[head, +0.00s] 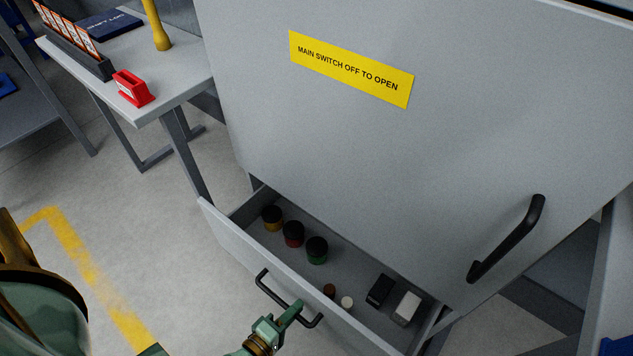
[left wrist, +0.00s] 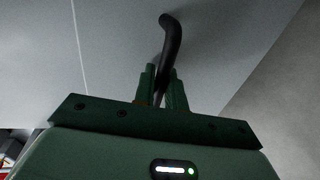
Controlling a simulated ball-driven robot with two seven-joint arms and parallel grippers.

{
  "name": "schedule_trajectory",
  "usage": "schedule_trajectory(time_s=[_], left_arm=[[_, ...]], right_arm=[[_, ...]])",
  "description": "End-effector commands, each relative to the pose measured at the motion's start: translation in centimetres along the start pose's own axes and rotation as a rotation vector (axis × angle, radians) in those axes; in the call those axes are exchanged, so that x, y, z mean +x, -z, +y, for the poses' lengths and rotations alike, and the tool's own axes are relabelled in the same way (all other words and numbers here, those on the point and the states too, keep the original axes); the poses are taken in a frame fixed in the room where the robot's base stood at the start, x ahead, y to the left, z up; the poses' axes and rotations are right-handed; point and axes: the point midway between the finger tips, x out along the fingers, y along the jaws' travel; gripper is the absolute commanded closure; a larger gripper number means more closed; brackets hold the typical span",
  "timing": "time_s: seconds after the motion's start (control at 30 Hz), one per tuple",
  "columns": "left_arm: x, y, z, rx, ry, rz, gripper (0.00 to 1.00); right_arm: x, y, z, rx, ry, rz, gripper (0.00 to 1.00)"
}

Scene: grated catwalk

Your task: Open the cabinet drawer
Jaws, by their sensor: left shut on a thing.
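The grey cabinet (head: 400,150) has a drawer (head: 245,243) at its bottom, which stands pulled out with its inside showing. A black bar handle (head: 268,290) is on the drawer's front. My left gripper (head: 292,312) is shut on the drawer handle near its right end. In the left wrist view the black handle (left wrist: 170,38) runs down between the two green fingers (left wrist: 161,88). The drawer holds jars with black lids (head: 293,233), a black block (head: 380,290), a white block (head: 406,307) and two small round items (head: 338,297). My right gripper is not seen.
A grey table (head: 165,85) with a red holder (head: 132,88) stands at the back left. The floor left of the drawer is clear, with yellow lines (head: 90,275).

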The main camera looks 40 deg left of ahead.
Motion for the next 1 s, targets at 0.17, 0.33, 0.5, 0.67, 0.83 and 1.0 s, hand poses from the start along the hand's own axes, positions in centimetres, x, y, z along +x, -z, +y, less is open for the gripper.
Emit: schedule_trajectory(time_s=[0.17, 0.33, 0.5, 0.67, 0.83, 1.0], left_arm=[[-3.2, 0.1, -0.8, 0.001, 0.004, 0.001, 1.0], [-5.0, 0.1, -1.1, 0.001, 0.003, 0.002, 1.0], [-5.8, 0.1, -1.3, 0.0, 0.001, 0.002, 1.0], [-5.9, 0.1, -1.3, 0.0, 0.001, 0.002, 1.0], [-5.9, 0.1, -1.3, 0.0, 0.002, 0.002, 1.0], [-5.8, 0.1, -1.3, 0.0, 0.001, 0.002, 0.7]], right_arm=[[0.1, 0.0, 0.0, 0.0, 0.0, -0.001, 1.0], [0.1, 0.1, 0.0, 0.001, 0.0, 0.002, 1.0], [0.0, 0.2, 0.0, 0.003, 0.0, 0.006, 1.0], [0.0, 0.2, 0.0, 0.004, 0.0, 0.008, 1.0], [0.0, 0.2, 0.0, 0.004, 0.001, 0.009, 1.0], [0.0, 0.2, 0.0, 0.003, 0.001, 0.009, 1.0]])
